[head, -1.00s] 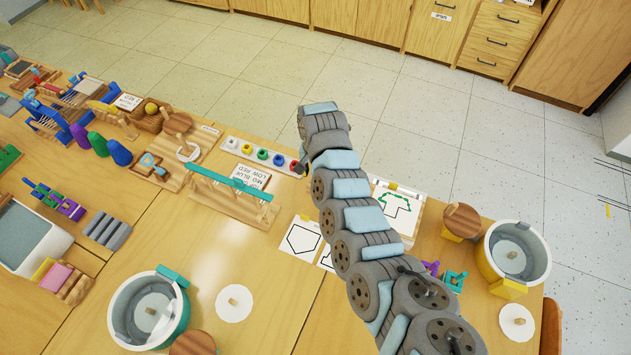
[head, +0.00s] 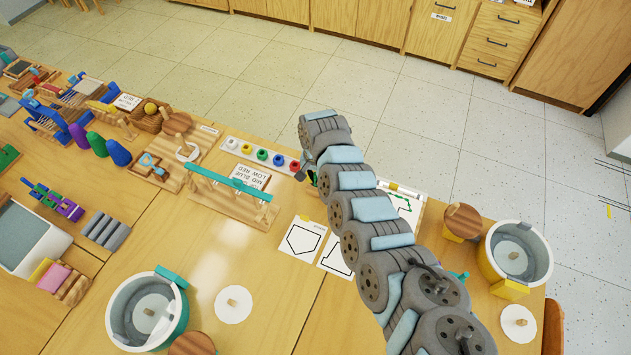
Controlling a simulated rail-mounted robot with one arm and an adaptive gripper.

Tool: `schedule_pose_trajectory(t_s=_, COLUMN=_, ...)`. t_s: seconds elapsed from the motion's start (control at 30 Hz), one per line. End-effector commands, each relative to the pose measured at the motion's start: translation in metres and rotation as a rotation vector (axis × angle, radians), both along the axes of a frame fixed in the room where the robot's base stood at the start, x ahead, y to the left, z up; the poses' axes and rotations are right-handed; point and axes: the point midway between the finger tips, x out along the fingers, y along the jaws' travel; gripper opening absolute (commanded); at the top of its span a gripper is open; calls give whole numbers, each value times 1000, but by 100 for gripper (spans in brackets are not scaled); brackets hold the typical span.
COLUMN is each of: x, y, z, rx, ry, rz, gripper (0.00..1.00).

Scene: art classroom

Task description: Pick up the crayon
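I cannot make out a crayon for certain in the head view; it may be hidden behind my arm or too small to tell. My arm reaches over the table from the lower right, and its end bends down near the colour rack. Only a small dark part of my gripper (head: 301,174) shows, at the right end of the rack, next to a red piece. Its fingers are hidden, so I cannot see whether it holds anything. A small green patch (head: 312,178) shows just beside it; I cannot tell what it is.
The colour rack (head: 226,142) holds several coloured pieces. A wooden stand with a teal bar (head: 215,183) and a card are in front. Outline sheets (head: 302,239) lie right of it. A teal-trimmed pot (head: 118,318) and a yellow-trimmed pot (head: 545,262) stand nearer the table edges.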

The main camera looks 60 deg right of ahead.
Motion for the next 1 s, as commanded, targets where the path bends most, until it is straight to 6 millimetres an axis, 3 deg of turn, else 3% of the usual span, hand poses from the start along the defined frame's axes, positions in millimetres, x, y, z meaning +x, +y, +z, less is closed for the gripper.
schedule_pose_trajectory(t_s=0.47, x=0, y=0, z=2, rx=0, ry=0, rz=0, gripper=0)
schedule_pose_trajectory(t_s=0.83, x=1, y=0, z=41, rx=-4, ry=-2, rz=1, gripper=0)
schedule_pose_trajectory(t_s=1.0, x=-5, y=8, z=48, rx=2, ry=-3, rz=0, gripper=0)
